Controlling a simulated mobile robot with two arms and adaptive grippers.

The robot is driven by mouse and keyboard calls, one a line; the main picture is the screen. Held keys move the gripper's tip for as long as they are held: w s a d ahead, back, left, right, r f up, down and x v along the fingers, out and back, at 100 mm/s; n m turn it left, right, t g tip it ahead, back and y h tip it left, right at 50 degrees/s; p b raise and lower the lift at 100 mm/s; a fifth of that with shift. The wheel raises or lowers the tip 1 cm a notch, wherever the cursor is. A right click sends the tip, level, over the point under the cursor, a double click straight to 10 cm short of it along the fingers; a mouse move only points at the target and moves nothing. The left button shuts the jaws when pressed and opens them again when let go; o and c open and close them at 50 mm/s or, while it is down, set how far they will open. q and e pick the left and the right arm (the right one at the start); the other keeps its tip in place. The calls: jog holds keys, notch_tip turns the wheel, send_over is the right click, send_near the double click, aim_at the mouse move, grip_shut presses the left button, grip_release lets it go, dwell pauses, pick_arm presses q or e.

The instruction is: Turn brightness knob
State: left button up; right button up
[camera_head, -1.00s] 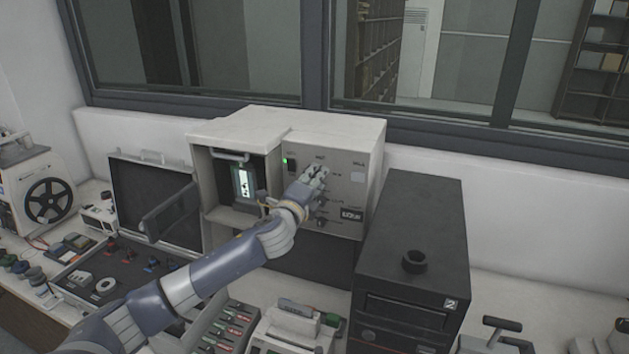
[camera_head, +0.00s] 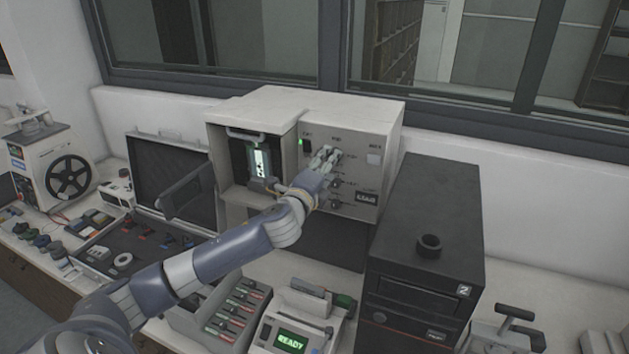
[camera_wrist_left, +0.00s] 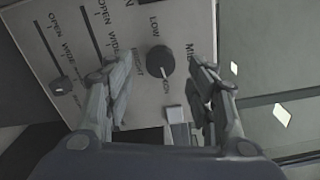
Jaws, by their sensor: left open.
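The off-white box-shaped machine (camera_head: 355,110) has a front panel with knobs, labels and a green light. My left gripper (camera_head: 326,158) is at this panel, its fingers pointing toward the panel's upper middle and hiding part of it. In the left wrist view, a dark round knob (camera_wrist_left: 160,61) with a light pointer line shows between the two spread fingers (camera_wrist_left: 163,92), near the word "LOW". The gripper is open; I cannot tell whether a finger touches the knob. A smaller knob (camera_wrist_left: 61,86) sits in a slot to the left, beside "OPEN" and "WIDE" lettering. My right gripper is not in view.
The machine's open bay (camera_head: 258,155) holds a small lit screen. A black cabinet (camera_head: 425,240) stands close on the right. An open case (camera_head: 175,160) is on the left. A device reading "READY" (camera_head: 292,341) and a tray of slim tools (camera_head: 232,310) are in front.

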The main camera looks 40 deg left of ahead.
pick_arm(q)
jog(key=v, duration=0.9)
jog(key=shift+a, duration=0.1)
dwell(0.3)
